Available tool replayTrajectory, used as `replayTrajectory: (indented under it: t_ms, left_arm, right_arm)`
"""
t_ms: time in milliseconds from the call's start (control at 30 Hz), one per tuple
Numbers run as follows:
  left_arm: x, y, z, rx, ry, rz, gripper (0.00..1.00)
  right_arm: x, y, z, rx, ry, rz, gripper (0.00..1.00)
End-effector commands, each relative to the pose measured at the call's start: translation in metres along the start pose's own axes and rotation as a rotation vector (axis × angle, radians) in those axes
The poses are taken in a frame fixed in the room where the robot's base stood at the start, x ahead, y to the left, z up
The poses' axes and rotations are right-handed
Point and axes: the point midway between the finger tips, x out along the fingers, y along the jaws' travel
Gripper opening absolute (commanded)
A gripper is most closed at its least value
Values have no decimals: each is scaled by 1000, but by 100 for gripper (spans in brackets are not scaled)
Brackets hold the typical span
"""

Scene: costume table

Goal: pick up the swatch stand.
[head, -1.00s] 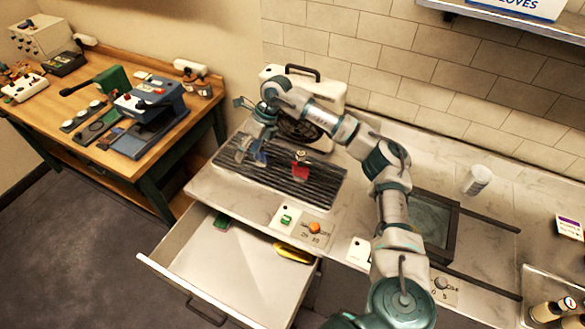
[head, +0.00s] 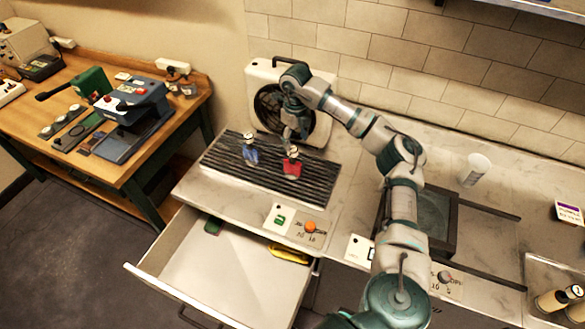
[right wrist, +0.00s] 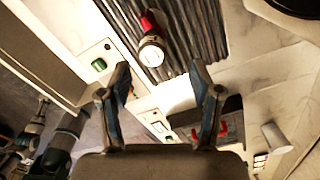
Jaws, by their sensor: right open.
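Two small stands with pale round tops are on the black ribbed mat (head: 225,168): one with a blue piece (head: 250,154) and one with a red piece (head: 292,168). I cannot tell which is meant by the swatch stand. My right gripper (head: 291,130) is above the mat, close to the red one and partly hidden by its own wrist. In the right wrist view the gripper (right wrist: 161,78) is open and empty; the red stand's round top (right wrist: 151,52) shows just beyond the fingertips, apart from them. My left gripper is out of view.
A box fan (head: 262,75) stands behind the mat against the tiled wall. An open drawer (head: 235,275) juts out below the counter. A switch panel (head: 296,228) is in front of the mat. A white cup (head: 475,170) and a dark frame (head: 437,215) are to the right.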

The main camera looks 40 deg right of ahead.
Motion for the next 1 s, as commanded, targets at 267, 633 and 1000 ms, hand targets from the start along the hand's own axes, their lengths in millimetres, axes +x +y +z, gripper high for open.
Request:
replayTrajectory:
  t_ms: [267, 633, 1000]
  left_arm:
    - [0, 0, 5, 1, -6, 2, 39]
    - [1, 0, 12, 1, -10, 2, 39]
    - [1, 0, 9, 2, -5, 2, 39]
  right_arm:
    - [28, 10, 6, -4, 3, -5, 64]
    - [56, 8, 6, -2, 0, -1, 64]
    - [57, 7, 6, -1, 1, -1, 0]
